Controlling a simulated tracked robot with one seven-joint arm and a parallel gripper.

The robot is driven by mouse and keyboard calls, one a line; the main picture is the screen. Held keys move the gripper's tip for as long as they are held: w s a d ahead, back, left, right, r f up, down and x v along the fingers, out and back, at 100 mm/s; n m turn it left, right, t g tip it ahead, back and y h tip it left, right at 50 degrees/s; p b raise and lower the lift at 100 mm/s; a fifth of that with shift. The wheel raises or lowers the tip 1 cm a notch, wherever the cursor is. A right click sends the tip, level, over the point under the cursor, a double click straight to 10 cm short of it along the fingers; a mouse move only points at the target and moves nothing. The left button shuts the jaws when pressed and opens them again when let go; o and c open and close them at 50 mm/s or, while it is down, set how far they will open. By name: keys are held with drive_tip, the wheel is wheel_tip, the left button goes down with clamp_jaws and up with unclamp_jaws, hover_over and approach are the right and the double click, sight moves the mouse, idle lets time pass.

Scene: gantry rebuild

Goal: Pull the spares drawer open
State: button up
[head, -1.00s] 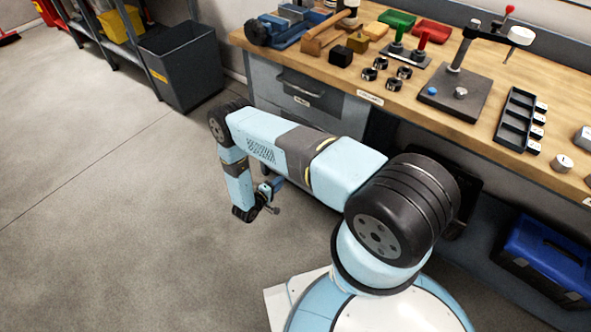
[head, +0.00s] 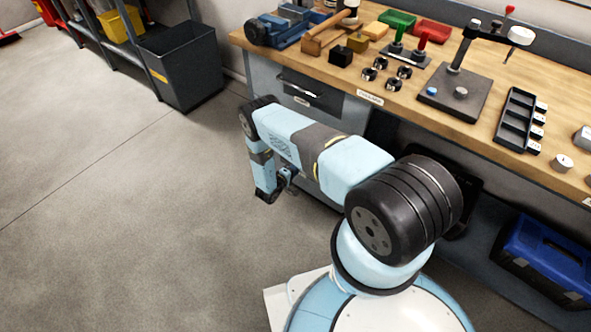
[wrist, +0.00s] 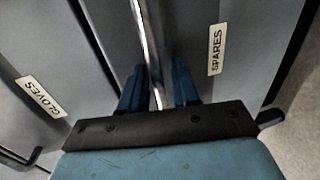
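In the wrist view the spares drawer (wrist: 235,75) has a grey front with a white SPARES label (wrist: 215,50). Its bright metal bar handle (wrist: 145,40) runs down the picture between the two blue fingers of my gripper (wrist: 158,88). The fingers are apart, with the bar nearer the left one; a gap shows on its right. I cannot tell whether either finger touches it. In the head view my gripper (head: 288,180) hangs low beside the cabinet, and my arm hides the spares drawer front.
The gloves drawer (wrist: 60,50) is beside the spares drawer, with its own handle (wrist: 22,160). In the head view, the upper drawer (head: 310,95) looks shut under the loaded workbench (head: 400,112). A grey bin (head: 180,65) stands left; open floor (head: 130,220) lies in front.

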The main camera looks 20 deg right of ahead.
clamp_jaws()
idle(0.3)
